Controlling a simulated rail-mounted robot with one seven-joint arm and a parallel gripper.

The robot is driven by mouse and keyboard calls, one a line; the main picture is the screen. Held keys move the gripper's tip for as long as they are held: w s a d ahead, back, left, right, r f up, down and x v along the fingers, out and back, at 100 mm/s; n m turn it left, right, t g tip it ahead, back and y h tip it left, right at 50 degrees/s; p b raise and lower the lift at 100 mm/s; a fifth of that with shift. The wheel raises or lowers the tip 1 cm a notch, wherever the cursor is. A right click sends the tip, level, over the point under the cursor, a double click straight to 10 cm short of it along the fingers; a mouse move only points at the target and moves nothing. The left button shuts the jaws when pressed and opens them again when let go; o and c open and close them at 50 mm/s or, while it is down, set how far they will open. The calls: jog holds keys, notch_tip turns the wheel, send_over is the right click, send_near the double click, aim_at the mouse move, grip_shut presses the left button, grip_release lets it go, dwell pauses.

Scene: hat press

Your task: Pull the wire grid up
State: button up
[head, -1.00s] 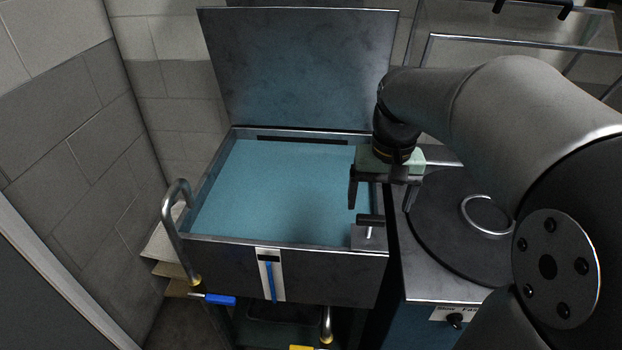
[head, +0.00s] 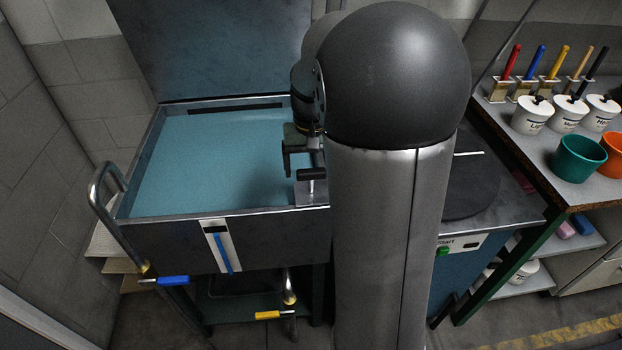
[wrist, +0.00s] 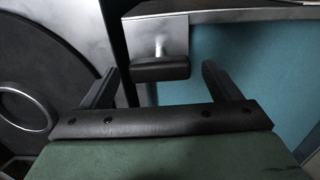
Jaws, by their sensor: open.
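No wire grid shows clearly; the tank (head: 175,222) is full of opaque blue-green liquid (head: 210,165). A black T-shaped handle (head: 312,174) on a short metal post stands on a grey plate (head: 310,193) at the tank's front right corner. The handle also shows in the wrist view (wrist: 160,70). My gripper (head: 300,158) is open and empty just above the handle. In the wrist view my gripper (wrist: 162,80) has one finger on each side of the handle, apart from it. My arm hides part of the gripper in the head view.
A raised metal lid (head: 215,50) stands behind the tank. A curved pipe (head: 105,185) rises at its left; blue (head: 172,281) and yellow (head: 267,315) valve levers are below. A round dark plate (wrist: 40,70) lies beside the tank. A bench at right holds pots (head: 578,157) and brushes.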

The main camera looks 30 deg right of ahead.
jog(key=shift+f, duration=2.2)
